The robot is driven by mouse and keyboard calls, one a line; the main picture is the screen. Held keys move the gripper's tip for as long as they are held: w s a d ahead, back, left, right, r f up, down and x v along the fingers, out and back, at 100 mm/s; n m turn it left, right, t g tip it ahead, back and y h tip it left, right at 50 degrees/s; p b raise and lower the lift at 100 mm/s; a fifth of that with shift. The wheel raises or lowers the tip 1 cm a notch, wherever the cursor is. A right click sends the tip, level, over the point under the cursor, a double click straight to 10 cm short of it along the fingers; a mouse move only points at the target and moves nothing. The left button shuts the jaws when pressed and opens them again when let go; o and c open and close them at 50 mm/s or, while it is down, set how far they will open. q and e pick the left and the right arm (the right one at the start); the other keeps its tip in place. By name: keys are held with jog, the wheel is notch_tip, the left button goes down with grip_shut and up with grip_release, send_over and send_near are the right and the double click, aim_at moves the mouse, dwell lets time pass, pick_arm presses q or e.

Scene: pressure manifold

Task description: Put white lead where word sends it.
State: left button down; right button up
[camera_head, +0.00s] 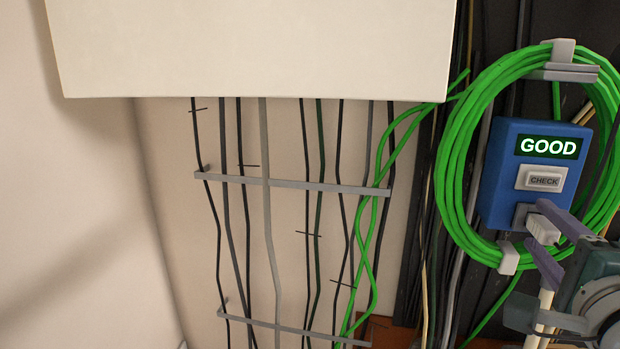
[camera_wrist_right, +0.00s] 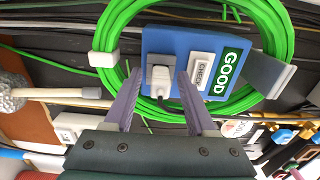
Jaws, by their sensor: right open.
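A blue tester box (camera_head: 505,205) hangs in front of the green hose coil. Its display (camera_head: 548,147) reads "GOOD", with a grey "CHECK" button (camera_head: 544,180) below it. The white lead's plug (camera_head: 542,229) sits at the grey socket low on the box; the plug also shows in the right wrist view (camera_wrist_right: 160,82), with a cord below it. My right gripper (camera_head: 536,225) is open, its fingers on either side of the plug; in the wrist view (camera_wrist_right: 159,73) gaps show beside the plug. The lead's far end cannot be made out. My left gripper is not in view.
The green hose coil (camera_head: 460,150) surrounds the box on grey brackets. A cream cabinet (camera_head: 250,45) overhangs dark cables on crossbars (camera_head: 290,185) at left. The wrist view shows a white block (camera_wrist_right: 72,128), a white rod (camera_wrist_right: 65,92) and crowded coloured fittings (camera_wrist_right: 285,135).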

dwell(0.4)
dwell(0.3)
jog(key=c, duration=0.9)
dwell(0.5)
dwell(0.6)
